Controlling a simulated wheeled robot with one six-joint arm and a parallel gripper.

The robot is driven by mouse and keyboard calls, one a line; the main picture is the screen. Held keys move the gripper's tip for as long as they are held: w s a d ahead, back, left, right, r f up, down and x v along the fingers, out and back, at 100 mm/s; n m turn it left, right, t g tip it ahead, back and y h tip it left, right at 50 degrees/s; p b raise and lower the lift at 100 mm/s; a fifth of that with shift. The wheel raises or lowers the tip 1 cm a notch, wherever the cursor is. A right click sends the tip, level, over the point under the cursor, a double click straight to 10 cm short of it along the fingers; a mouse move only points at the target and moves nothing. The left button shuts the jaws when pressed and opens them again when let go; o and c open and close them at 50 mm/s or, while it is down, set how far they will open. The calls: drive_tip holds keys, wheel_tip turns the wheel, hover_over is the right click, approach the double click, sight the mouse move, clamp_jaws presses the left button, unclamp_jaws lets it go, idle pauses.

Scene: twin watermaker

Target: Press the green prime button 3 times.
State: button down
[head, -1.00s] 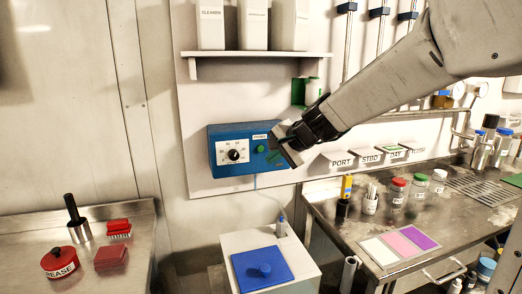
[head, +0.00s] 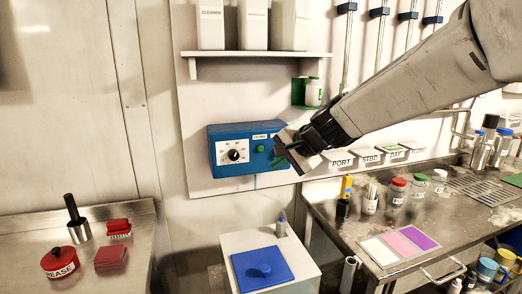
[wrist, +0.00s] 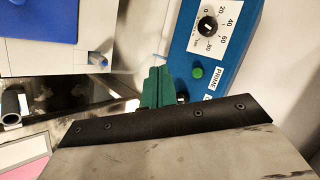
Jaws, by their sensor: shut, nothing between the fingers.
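The green prime button (head: 260,149) is a small round button on the front of the blue control box (head: 223,172), right of its dial, under a white PRIME label. The button also shows in the wrist view (wrist: 197,72), uncovered. My gripper (head: 279,162) is shut and empty, its green fingers just right of the button in the head view. In the wrist view my gripper (wrist: 157,75) lies beside the button with a small gap in the picture. I see no contact between the fingers and the button.
A shelf (head: 257,54) with white containers is above the box. A white cabinet with a blue lid (head: 246,278) stands below it. The right bench (head: 340,221) holds jars and coloured cards. Labelled trays (head: 341,161) sit on the wall right of my gripper.

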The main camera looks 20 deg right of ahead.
sight(261, 148)
drive_tip(key=w, duration=0.8)
drive_tip(key=shift+w, duration=0.4)
idle(1.8)
drive_tip(key=shift+w, duration=0.4)
drive_tip(key=shift+w, duration=0.45)
idle(0.5)
idle(0.3)
drive_tip(key=shift+s, duration=0.85)
